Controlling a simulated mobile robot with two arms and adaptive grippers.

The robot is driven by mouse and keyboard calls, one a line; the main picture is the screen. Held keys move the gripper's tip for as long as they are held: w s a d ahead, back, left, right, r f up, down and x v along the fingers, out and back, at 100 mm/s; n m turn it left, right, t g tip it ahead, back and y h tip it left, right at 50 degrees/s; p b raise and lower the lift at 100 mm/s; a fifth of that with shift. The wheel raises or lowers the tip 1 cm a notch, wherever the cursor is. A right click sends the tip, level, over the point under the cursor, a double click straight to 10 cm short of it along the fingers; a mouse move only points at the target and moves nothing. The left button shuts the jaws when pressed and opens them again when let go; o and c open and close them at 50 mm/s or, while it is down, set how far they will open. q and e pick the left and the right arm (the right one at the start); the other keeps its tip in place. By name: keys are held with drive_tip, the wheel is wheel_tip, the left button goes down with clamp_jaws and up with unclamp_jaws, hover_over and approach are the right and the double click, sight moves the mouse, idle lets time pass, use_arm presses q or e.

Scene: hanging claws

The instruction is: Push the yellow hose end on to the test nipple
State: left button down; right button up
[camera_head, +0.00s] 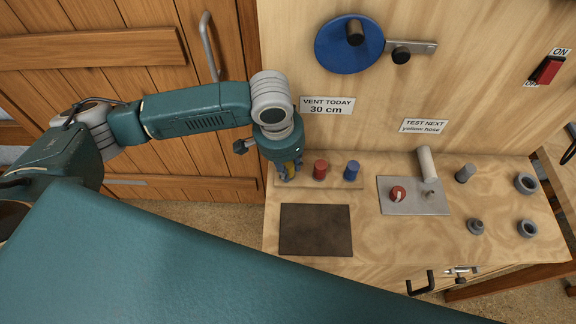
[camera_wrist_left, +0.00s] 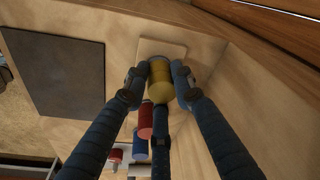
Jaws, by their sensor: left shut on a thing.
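The yellow hose end (camera_wrist_left: 160,80) is a short cylinder between the dark fingers of my left gripper (camera_wrist_left: 158,76). In the head view the left gripper (camera_head: 289,172) points down at the left end of a low wooden rack, with a bit of yellow (camera_head: 290,167) showing between its fingers. It is shut on the yellow hose end. The small test nipple (camera_head: 430,195) appears to stand on a light grey plate (camera_head: 414,209), well to the right of the gripper. Sign "TEST NEXT yellow hose" (camera_head: 423,126) is on the wall above. My right gripper is not in view.
Red (camera_head: 320,168) and blue (camera_head: 352,170) cylinders stand close right of the gripper. The plate also carries a red knob (camera_head: 398,194) and a pale upright cylinder (camera_head: 427,164). A dark mat (camera_head: 316,230) lies in front. Grey fittings (camera_head: 475,226) stand at right.

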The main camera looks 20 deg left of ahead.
use_arm(q)
drive_tip(key=shift+w+r, duration=0.15)
drive_tip(key=shift+r, duration=0.05)
wheel_tip(320, 180, up, 20)
drive_tip(key=b, duration=0.1)
drive_tip(key=shift+f, duration=0.15)
drive_tip(key=c, duration=2.2)
unclamp_jaws()
clamp_jaws()
